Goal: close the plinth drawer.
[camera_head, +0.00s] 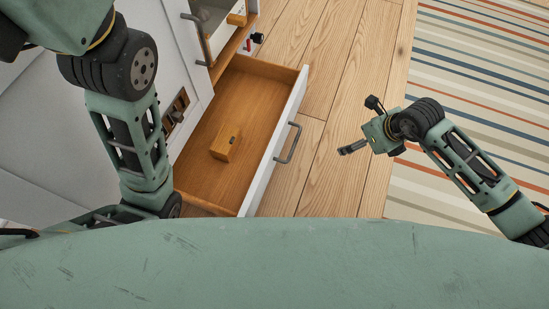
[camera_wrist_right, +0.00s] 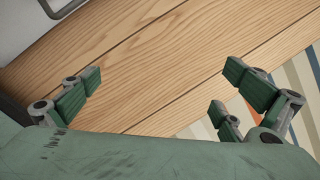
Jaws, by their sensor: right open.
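The plinth drawer (camera_head: 213,158) is pulled out from the base of the white unit on the left in the head view. It has a wooden inside, a white front (camera_head: 275,140) and a grey bar handle (camera_head: 289,143). My right gripper (camera_head: 357,143) is to the right of the drawer front, apart from the handle, above the floor. In the right wrist view its fingers (camera_wrist_right: 165,95) are spread with nothing between them. In that view, a grey handle (camera_wrist_right: 62,8) shows at the top left. My left gripper is not visible.
The white unit (camera_head: 110,60) stands at the left, with another handle (camera_head: 197,38) and an open compartment above the drawer. Bare wooden floor (camera_head: 345,70) lies between the drawer and a striped rug (camera_head: 470,75) on the right.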

